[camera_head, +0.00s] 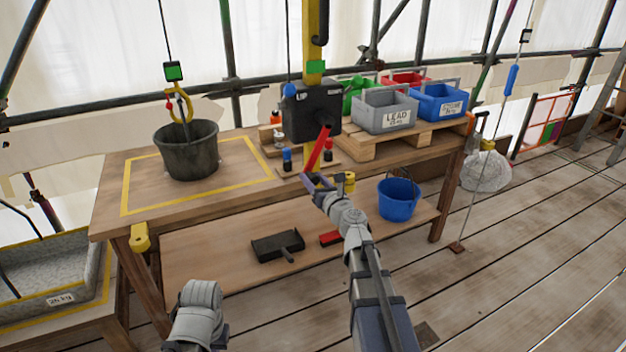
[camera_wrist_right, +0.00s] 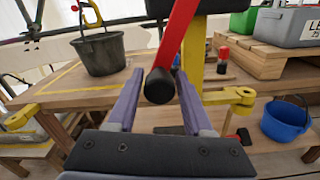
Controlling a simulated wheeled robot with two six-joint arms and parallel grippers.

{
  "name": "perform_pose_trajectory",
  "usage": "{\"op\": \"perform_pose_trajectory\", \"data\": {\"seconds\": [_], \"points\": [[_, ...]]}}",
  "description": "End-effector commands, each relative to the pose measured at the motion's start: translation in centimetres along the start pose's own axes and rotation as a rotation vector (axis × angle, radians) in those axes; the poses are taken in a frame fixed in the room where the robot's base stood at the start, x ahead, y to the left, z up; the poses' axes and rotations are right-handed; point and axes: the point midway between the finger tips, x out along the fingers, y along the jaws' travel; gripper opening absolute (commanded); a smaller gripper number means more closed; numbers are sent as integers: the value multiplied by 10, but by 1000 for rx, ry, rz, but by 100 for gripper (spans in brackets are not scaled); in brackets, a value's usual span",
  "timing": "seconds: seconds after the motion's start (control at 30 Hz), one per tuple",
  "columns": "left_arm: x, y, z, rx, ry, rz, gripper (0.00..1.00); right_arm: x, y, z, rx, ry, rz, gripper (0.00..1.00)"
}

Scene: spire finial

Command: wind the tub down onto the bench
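The tub (camera_head: 187,152) is a dark grey bucket hung upright from a yellow hook (camera_head: 180,105) on a rope, over the yellow-taped rectangle on the bench (camera_head: 120,165). I cannot tell whether its base touches the bench. A black winch box (camera_head: 311,110) sits on a yellow post; its red crank (camera_head: 319,148) slants down to a black end knob (camera_wrist_right: 160,86). My right gripper (camera_head: 318,182) is at the knob. In the right wrist view its purple fingers (camera_wrist_right: 156,85) are spread, one either side of the knob, with gaps visible. My left gripper is out of view; only my left arm shows.
A pallet (camera_head: 372,142) at the bench's right holds a grey lead crate (camera_head: 386,112), a blue crate (camera_head: 440,101) and others. Small bottles stand by the post. A blue bucket (camera_head: 398,200) and a black tray (camera_head: 277,245) are on the lower shelf.

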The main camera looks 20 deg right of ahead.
Motion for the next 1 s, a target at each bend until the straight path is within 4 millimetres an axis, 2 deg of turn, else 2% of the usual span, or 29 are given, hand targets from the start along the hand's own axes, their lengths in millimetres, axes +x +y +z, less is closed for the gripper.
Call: {"op": "perform_pose_trajectory", "data": {"seconds": [0.03,0.17,0.43,0.57,1.0], "points": [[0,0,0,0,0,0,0,0,0,0,-1,0,0,58],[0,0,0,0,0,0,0,0,0,0,-2,1,0,71],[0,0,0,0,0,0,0,-2,0,0,-3,1,0,71],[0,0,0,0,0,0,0,-8,0,0,-3,1,0,71],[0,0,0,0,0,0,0,-72,1,-1,-3,0,-2,71]]}}
